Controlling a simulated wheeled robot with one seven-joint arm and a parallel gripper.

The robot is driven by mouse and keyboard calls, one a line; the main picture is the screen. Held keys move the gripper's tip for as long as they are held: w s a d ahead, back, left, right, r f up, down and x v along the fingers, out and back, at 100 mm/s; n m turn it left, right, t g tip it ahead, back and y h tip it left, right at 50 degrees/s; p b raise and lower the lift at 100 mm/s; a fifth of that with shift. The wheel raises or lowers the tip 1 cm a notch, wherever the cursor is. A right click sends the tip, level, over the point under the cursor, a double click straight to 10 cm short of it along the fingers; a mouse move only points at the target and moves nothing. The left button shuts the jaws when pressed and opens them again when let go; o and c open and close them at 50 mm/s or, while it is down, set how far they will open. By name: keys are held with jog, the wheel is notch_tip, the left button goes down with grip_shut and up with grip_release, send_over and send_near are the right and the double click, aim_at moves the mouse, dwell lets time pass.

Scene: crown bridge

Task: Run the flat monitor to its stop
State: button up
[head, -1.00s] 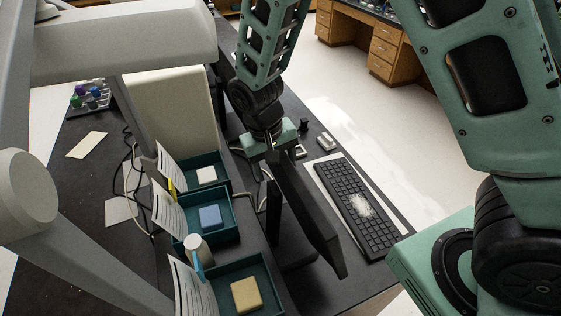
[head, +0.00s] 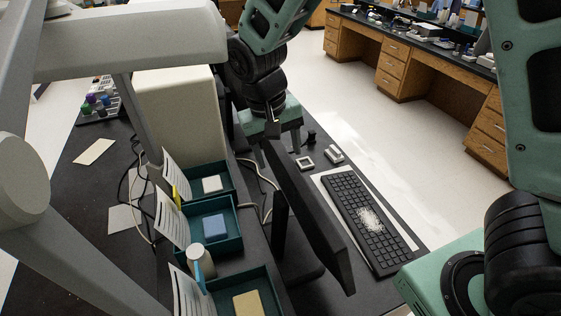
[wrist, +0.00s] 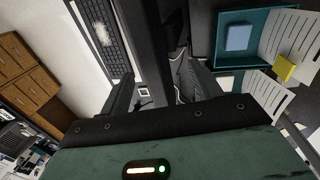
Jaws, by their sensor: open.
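The flat monitor (head: 312,215) is a thin black panel seen nearly edge-on in the head view, standing on the dark bench between the trays and the keyboard. My gripper (head: 283,148) is at its far upper end, open, with the fingers pointing down. In the wrist view, the monitor (wrist: 150,45) runs as a dark bar between the spread fingers of my gripper (wrist: 160,88). I see a gap on both sides of it. The monitor's mount is mostly hidden behind the panel.
A black keyboard (head: 349,198) with a pale powdery patch lies right of the monitor. Teal trays (head: 238,222) with coloured blocks and upright papers stand left. A beige box (head: 180,105) stands behind, and loose cables (head: 262,176) run across the bench. Pale floor is clear beyond.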

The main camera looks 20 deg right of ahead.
jog(key=shift+r, duration=0.1)
jog(key=shift+c, duration=0.3)
jog(key=c, duration=0.5)
jog(key=shift+w+d+m, duration=0.2)
jog(key=shift+w+m, duration=0.15)
jog(key=shift+m, duration=0.05)
jog(key=c, duration=0.5)
jog(key=w+d+r+m+y, duration=0.1)
jog(key=w+d+m, duration=0.1)
jog(key=m, duration=0.1)
jog(key=w+d+r+m+y+b, duration=0.1)
jog(key=w+m, duration=0.2)
jog(key=w+d+m+g+y+b, duration=0.1)
jog(key=w+d+m, duration=0.1)
jog(key=w+m, duration=0.1)
jog(key=shift+d+r, duration=0.35)
jog(key=shift+r, duration=0.05)
grip_shut()
jog(key=w+d+r+m+t+y+b, duration=0.1)
jog(key=w+d+r+m+y+b, duration=0.1)
jog(key=w+d+r+m+y, duration=0.45)
jog(key=a+f+m+h+p, duration=0.1)
jog(key=a+f+p, duration=0.4)
jog(key=f, duration=0.5)
jog(key=shift+a+m+h+p, duration=0.35)
jog(key=shift+a+h, duration=0.1)
jog(key=shift+a, duration=0.6)
